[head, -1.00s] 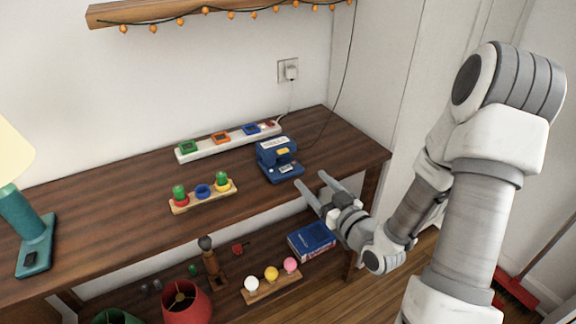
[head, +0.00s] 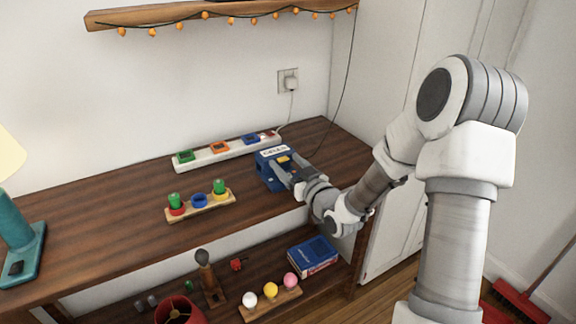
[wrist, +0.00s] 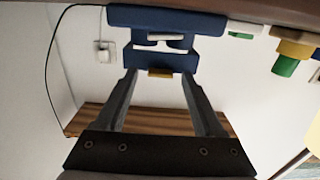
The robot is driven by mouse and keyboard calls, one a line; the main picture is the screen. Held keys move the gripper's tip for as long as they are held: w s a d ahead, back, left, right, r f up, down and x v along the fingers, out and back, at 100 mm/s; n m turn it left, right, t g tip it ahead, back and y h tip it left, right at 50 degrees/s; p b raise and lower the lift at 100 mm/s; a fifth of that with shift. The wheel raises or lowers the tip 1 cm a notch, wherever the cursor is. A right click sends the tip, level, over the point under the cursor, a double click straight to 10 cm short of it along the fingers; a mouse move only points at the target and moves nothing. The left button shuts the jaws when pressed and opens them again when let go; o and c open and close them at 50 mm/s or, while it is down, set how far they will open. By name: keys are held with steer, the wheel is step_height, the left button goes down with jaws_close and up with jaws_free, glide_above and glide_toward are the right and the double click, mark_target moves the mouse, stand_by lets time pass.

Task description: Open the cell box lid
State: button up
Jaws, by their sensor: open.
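The blue cell box (head: 262,172) stands on the wooden table near its right end, partly hidden behind my gripper (head: 283,167) in the head view. It has a pale label on top and a yellow tab (head: 283,159). In the wrist view, which is upside down, the blue box (wrist: 180,18) is at the top, with its yellow tab (wrist: 160,73) hanging between the tips of my open gripper (wrist: 159,76). The fingers are at or very close to the box front. Whether they touch it is unclear. The lid appears closed.
A white power strip (head: 210,157) with coloured blocks lies behind, left of the box. A wooden holder (head: 201,205) with coloured pieces is to its left. A blue book (head: 312,252) and a bulb rack (head: 270,302) sit on the lower shelf. The wall outlet (head: 288,80) is above.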

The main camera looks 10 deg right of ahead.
jaws_close()
stand_by(0.3)
stand_by(1.1)
